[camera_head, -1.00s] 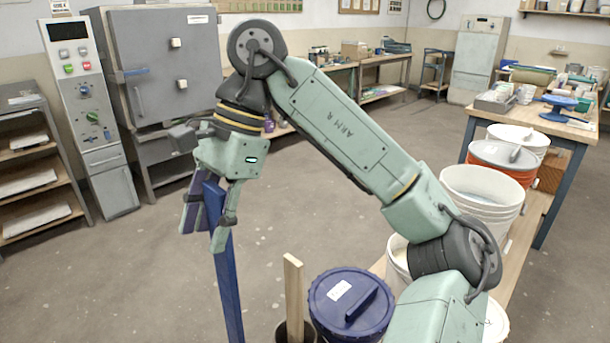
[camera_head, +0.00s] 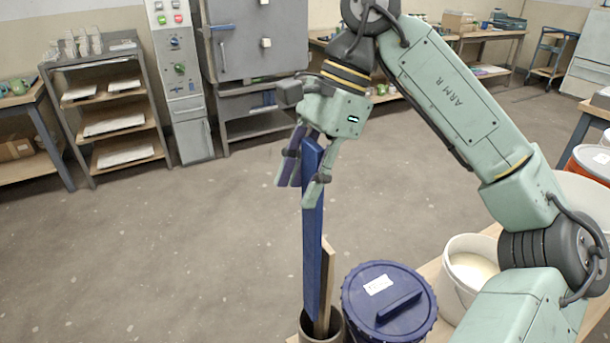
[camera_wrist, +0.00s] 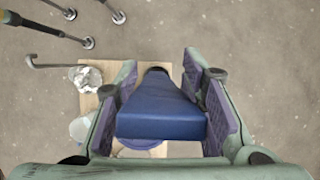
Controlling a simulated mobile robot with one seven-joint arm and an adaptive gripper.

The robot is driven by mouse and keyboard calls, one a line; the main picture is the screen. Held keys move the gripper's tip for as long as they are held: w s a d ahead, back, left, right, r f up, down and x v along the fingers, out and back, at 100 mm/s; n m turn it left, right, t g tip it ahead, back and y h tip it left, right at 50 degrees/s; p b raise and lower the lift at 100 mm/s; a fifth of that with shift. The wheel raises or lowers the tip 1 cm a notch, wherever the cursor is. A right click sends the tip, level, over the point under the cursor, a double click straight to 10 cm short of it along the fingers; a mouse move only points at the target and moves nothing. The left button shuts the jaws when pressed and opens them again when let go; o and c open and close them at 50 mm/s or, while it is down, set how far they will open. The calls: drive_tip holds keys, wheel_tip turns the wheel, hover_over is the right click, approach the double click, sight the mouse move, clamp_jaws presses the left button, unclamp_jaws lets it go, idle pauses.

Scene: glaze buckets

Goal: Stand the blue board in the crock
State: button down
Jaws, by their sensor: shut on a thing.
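My gripper (camera_head: 304,172) is shut on the blue board (camera_head: 313,235) near its upper end. The board hangs long and nearly upright, tilted slightly. In the wrist view the blue board (camera_wrist: 162,112) lies between the two purple pads and points away from the camera. The crock (camera_head: 335,326) is a dark round pot at the bottom of the head view. The board's lower end shows at the crock's mouth; I cannot tell how far inside it is. A pale wooden strip (camera_head: 327,275) stands in the crock, right beside the board. The wrist view mostly hides the crock behind the board.
A blue lidded bucket (camera_head: 390,300) stands just right of the crock on a low wooden bench. A white bucket (camera_head: 470,262) of pale glaze stands farther right. Open floor lies to the left.

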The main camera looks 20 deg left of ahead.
sight(308, 210)
drive_tip(key=shift+f+b, duration=2.75)
drive_tip(key=shift+f, duration=1.2)
